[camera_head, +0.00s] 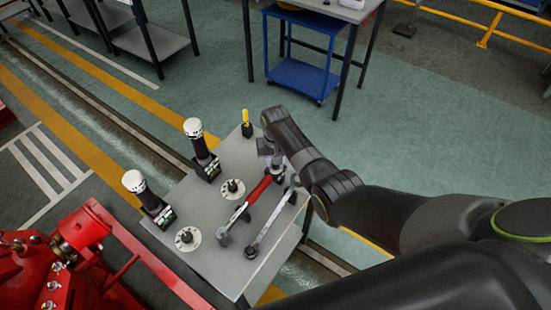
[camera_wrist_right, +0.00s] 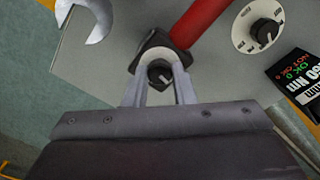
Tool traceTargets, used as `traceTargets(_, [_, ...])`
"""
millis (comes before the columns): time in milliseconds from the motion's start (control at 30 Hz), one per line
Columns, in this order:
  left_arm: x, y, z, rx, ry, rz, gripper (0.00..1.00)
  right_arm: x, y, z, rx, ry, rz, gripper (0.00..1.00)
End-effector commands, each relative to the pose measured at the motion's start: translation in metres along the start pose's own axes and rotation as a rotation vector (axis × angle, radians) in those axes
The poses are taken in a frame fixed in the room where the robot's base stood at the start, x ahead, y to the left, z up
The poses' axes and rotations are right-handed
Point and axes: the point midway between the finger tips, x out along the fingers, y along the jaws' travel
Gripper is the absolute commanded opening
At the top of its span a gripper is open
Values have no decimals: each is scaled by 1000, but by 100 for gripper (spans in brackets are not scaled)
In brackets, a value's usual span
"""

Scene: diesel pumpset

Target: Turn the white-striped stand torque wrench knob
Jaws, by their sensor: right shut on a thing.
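My right gripper (camera_wrist_right: 160,74) reaches down with its two fingers around a small dark knob (camera_wrist_right: 160,73) with a thin white mark on it. The fingers are shut on it. The knob sits next to the end of the red-handled torque wrench (camera_wrist_right: 201,22), with a dark angular piece (camera_wrist_right: 151,49) around it. In the head view my right gripper (camera_head: 272,163) is over the far right part of the grey table (camera_head: 210,262), beside the red handle (camera_head: 259,190); there the arm hides the knob. My left gripper is not in view.
Two dial knobs (camera_head: 232,189) (camera_head: 187,238) on white scale discs and two black stands with white tops (camera_head: 193,128) (camera_head: 134,181) are on the table. A long spanner (camera_head: 268,224) lies along the right. A yellow-handled tool (camera_head: 246,124) stands at the back. Red machinery (camera_head: 40,275) is at lower left.

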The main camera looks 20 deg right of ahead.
Motion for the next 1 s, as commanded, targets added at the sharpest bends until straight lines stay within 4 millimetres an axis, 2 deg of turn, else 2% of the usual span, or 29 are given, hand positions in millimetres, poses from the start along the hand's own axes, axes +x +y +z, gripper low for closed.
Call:
traceTargets(300, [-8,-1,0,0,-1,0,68,-2,0,-1,127,3,-1,1])
traceTargets(833, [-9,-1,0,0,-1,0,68,-1,0,-1,152,3,0,1])
traceTargets(867, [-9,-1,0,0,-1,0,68,-1,0,-1,152,3,0,27])
traceTargets(1000, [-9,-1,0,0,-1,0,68,-1,0,-1,151,3,0,45])
